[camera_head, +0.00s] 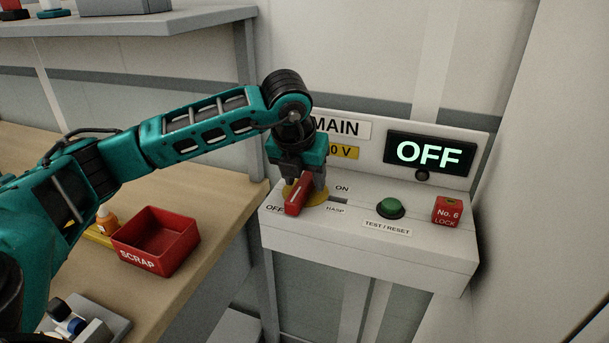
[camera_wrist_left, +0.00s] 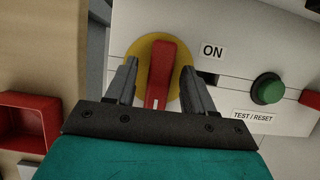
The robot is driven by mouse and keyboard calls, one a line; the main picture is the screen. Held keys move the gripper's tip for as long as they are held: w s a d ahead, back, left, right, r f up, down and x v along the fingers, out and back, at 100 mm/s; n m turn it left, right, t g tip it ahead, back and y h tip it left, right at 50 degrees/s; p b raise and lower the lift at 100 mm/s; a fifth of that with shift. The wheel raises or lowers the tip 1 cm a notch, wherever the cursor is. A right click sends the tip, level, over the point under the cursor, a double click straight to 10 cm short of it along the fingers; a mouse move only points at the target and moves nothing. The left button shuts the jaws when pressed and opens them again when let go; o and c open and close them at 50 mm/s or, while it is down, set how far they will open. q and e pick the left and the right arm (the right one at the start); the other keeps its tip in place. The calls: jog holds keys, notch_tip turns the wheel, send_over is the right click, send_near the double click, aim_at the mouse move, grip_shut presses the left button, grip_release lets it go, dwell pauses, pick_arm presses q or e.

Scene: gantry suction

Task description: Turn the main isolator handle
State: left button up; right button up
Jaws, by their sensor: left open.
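The main isolator handle (camera_head: 297,195) is a red lever with a white line on a yellow round plate (camera_head: 317,194), on top of the white panel box. In the head view it points down-left, toward the OFF label (camera_head: 274,208). The display (camera_head: 430,153) reads OFF in green. My left gripper (camera_head: 305,187) is over the handle, pointing down. In the left wrist view the handle (camera_wrist_left: 163,75) stands between the two open fingers (camera_wrist_left: 160,85), with a gap visible on each side. My right gripper is not in view.
On the panel, right of the handle, are a green TEST/RESET button (camera_head: 391,207) and a red No. 6 lock (camera_head: 447,210). A red SCRAP bin (camera_head: 155,240) stands on the wooden bench (camera_head: 215,212) at left. A wall (camera_head: 545,180) closes the right side.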

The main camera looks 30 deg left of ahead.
pick_arm(q)
jog(key=shift+f, duration=0.1)
jog(key=shift+c, duration=0.5)
grip_shut()
